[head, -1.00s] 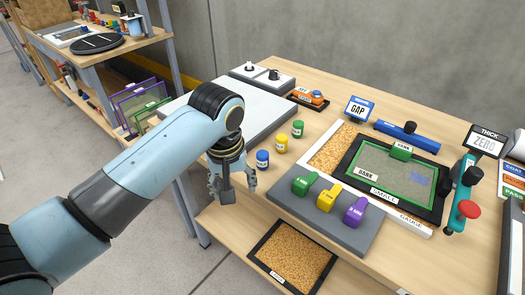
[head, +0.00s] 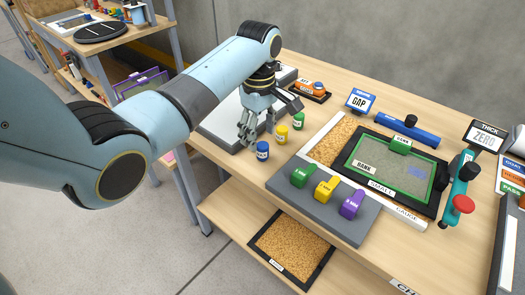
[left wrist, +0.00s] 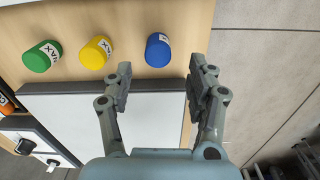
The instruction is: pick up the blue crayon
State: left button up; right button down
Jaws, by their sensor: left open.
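The blue crayon (head: 262,151) is a short upright cylinder with a white label, near the front left edge of the table. It also shows in the left wrist view (left wrist: 158,50). My left gripper (head: 268,122) is open and empty, behind the blue crayon and above the white board. In the left wrist view its two fingertips (left wrist: 160,77) are spread, and the blue crayon lies just beyond the gap between them, not touched. My right gripper is not in view.
A yellow crayon (head: 281,134) and a green crayon (head: 298,121) stand in a row with the blue one. The white board (head: 222,124) lies under the gripper. A grey block (head: 330,213) with green, yellow and purple tabs is to the right.

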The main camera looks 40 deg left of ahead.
aim_at(263, 145)
pick_arm(q)
jog(key=f, duration=0.5)
jog(key=shift+d+f, duration=0.4)
grip_shut()
jog(key=shift+r, duration=0.1)
jog(key=shift+w, duration=0.1)
notch_tip(263, 145, up, 4)
jog(key=shift+r, duration=0.2)
jog(key=s+d+r, duration=0.1)
jog(key=d+r, duration=0.1)
jog(key=d, duration=0.1)
jog(key=s+d+r, duration=0.1)
jog(key=d+r, duration=0.1)
jog(key=d, duration=0.2)
jog(key=s+d+r, duration=0.1)
jog(key=d+r, duration=0.1)
jog(key=d, duration=0.2)
jog(key=shift+s+d+r, duration=0.1)
jog(key=shift+s+r, duration=0.2)
